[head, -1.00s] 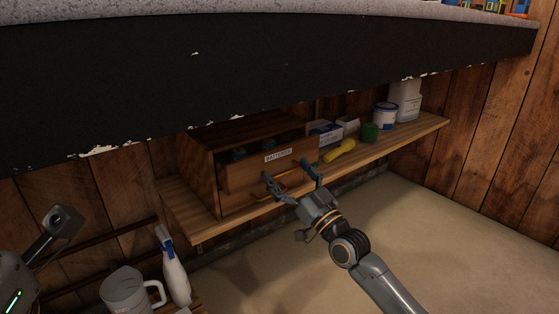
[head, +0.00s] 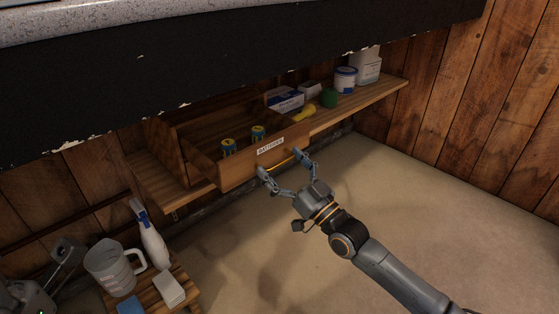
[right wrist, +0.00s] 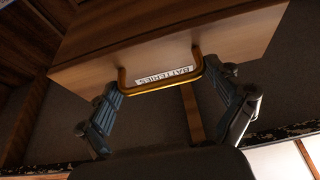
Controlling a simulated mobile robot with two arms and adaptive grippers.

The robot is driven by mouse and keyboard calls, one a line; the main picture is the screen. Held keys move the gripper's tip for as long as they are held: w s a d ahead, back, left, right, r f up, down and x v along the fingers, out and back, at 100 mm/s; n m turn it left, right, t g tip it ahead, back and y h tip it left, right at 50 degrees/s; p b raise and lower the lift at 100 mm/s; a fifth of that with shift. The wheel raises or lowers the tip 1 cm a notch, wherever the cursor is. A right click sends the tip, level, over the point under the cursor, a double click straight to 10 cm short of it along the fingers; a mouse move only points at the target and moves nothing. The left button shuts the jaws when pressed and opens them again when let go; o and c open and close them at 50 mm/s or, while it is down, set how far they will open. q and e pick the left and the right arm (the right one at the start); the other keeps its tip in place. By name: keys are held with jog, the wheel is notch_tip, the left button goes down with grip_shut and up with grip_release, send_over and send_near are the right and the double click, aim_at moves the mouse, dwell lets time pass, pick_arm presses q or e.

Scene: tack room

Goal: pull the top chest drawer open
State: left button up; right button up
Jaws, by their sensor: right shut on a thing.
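The wooden drawer (head: 238,172), labelled BATTERIES, stands well out of the small wooden chest (head: 163,143) on the shelf. Its front (right wrist: 225,50) fills the upper part of the right wrist view. My right gripper (head: 280,162) is shut on the brass bar handle (right wrist: 160,88), with one finger at each end of the bar.
The shelf (head: 385,95) holds a yellow thing (head: 305,112), a green can (head: 329,98), a white tub (head: 345,79) and boxes. A dark-edged worktop (head: 250,75) overhangs the chest. A mug (head: 108,268) and spray bottle (head: 150,235) stand lower left. Open floor lies below the drawer.

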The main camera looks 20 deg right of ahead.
jog(key=shift+d, duration=0.15)
jog(key=o, duration=1.4)
jog(key=shift+c, duration=0.2)
jog(key=v, duration=1.2)
jog(key=shift+f, duration=0.1)
